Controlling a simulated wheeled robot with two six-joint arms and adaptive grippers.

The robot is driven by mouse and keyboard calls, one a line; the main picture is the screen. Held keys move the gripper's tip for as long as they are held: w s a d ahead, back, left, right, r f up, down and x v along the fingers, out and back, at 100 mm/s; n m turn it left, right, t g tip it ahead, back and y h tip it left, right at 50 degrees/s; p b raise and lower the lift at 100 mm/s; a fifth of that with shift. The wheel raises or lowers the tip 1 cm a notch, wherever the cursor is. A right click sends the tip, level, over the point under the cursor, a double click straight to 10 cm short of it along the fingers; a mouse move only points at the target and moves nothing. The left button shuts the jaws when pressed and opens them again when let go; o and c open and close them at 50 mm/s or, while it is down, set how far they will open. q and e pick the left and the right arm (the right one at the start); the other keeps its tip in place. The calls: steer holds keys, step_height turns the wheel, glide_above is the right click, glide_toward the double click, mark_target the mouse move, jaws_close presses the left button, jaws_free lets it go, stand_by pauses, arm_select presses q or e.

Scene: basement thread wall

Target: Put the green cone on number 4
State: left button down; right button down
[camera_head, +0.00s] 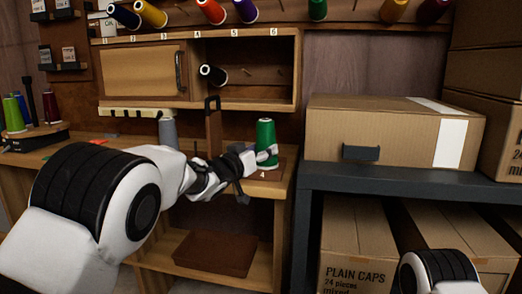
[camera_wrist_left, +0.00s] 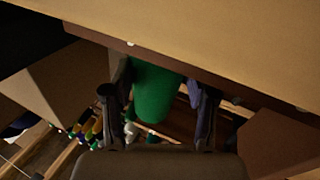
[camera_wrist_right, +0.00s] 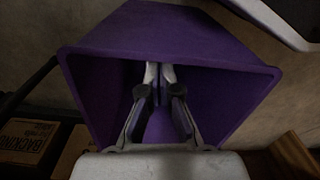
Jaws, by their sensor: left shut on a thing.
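The green cone (camera_head: 265,132) is upright above the right end of a brown board (camera_head: 275,174), just behind a label marked 4 (camera_head: 262,175). I cannot tell whether its base touches the board. My left gripper (camera_head: 260,156) reaches in from the left and is shut on the cone low down. In the left wrist view the green cone (camera_wrist_left: 155,92) sits between the two fingers. A peg under the cone is not visible. My right gripper (camera_wrist_right: 158,76) is shut and empty in the right wrist view, with its fingers in front of a purple bin's hollow (camera_wrist_right: 215,90).
A handled brown panel (camera_head: 213,128) stands left of the cone, and a grey cone (camera_head: 168,132) beyond it. A numbered cubby shelf (camera_head: 245,106) holding a black cone (camera_head: 213,75) hangs above. A cardboard box (camera_head: 385,130) on a dark rack (camera_head: 400,178) stands at right.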

arm_select(q)
steer(key=shift+c, duration=1.2)
jaws_free()
steer(key=shift+f, duration=0.1)
